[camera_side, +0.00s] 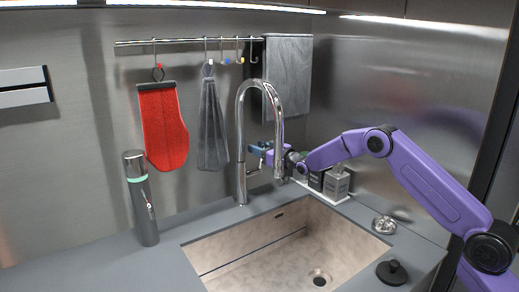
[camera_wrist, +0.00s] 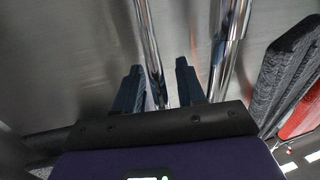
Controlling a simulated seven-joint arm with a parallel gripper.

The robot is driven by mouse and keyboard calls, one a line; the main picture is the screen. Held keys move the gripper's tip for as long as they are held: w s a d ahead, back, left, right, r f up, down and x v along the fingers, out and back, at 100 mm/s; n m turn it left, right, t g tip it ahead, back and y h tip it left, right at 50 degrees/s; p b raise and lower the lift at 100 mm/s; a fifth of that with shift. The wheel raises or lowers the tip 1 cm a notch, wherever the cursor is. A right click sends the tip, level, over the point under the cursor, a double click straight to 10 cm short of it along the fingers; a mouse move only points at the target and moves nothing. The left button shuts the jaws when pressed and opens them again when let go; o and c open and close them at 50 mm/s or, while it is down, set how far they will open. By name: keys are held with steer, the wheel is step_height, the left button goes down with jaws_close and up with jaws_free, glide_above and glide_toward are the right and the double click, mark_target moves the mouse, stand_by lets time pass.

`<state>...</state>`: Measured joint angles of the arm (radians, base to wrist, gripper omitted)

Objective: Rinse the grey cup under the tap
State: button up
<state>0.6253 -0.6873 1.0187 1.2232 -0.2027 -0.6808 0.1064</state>
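The chrome tap (camera_side: 241,150) stands behind the sink (camera_side: 215,262), its tall spout arching over to the right. My gripper (camera_side: 260,151) is level with the upright part of the tap, close beside it. In the wrist view my gripper (camera_wrist: 159,85) has its two dark blue fingers apart, with a thin chrome rod (camera_wrist: 150,45) showing between them. I cannot tell whether they touch it. A thicker chrome tube (camera_wrist: 230,50) runs to the right of the fingers. I see no grey cup in either view, and no water is visible.
A steel flask (camera_side: 141,205) stands left of the sink. A red mitt (camera_side: 163,125), a grey cloth (camera_side: 212,125) and a towel (camera_side: 287,75) hang from the rail. Dispensers (camera_side: 337,184) stand right of the tap. A black plug (camera_side: 392,272) lies on the right counter. The basin looks empty.

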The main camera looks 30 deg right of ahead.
jaws_close()
steer(key=shift+s, duration=0.1)
steer(key=shift+s+f+n+t+y, duration=0.15)
steer(key=shift+s+t, duration=0.4)
steer(key=shift+t, duration=0.2)
steer(key=shift+s+f+n+t+y, duration=0.15)
steer(key=shift+s+t, duration=0.35)
steer(key=shift+t, duration=0.25)
jaws_free()
steer(key=shift+s, duration=0.1)
steer(key=v, duration=1.7)
